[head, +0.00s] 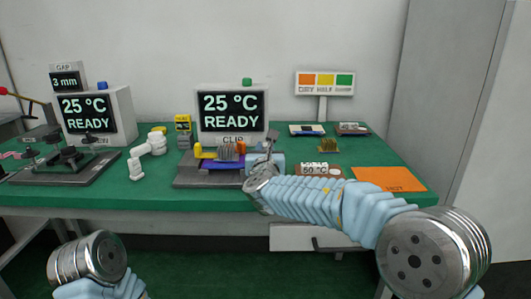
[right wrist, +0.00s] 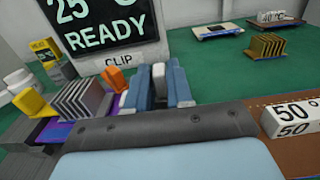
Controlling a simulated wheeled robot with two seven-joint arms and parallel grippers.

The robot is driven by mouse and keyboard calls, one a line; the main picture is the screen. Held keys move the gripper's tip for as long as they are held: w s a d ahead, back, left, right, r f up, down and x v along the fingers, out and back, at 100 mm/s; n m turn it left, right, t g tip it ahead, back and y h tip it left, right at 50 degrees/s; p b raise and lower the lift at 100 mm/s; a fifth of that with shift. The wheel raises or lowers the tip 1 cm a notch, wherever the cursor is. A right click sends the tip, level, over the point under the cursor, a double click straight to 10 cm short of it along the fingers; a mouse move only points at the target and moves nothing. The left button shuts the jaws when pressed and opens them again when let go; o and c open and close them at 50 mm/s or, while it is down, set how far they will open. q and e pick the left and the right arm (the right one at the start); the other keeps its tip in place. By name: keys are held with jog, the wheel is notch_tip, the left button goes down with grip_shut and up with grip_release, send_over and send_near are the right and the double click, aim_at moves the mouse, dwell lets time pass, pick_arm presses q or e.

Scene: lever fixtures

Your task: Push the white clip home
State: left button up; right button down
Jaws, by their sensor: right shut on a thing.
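The white clip (right wrist: 158,77) is a pale upright piece between the two blue fingers of my right gripper (right wrist: 158,88) in the right wrist view. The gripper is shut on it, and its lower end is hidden. In the head view my right gripper (head: 264,158) is at the right end of the fixture (head: 205,182), in front of the display box. A finned grey heatsink (right wrist: 80,101) stands on a purple board (right wrist: 57,130), left of the gripper. An orange piece (right wrist: 115,78) stands between heatsink and gripper. My left gripper is outside the view.
A display (head: 232,112) reading 25 °C READY stands close behind the fixture. A white block marked 50 (right wrist: 292,117) lies to the right. An orange mat (head: 388,179) is at the table's right.

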jog(key=shift+a, duration=1.15)
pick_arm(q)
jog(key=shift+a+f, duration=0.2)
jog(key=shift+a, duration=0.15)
pick_arm(e)
jog(key=shift+a, duration=0.45)
jog(key=c, duration=1.1)
grip_release()
jog(key=shift+a, duration=0.15)
jog(key=shift+s, duration=0.1)
jog(key=shift+s, duration=0.3)
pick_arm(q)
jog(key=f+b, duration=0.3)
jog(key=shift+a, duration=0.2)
pick_arm(e)
jog(key=s, duration=1.3)
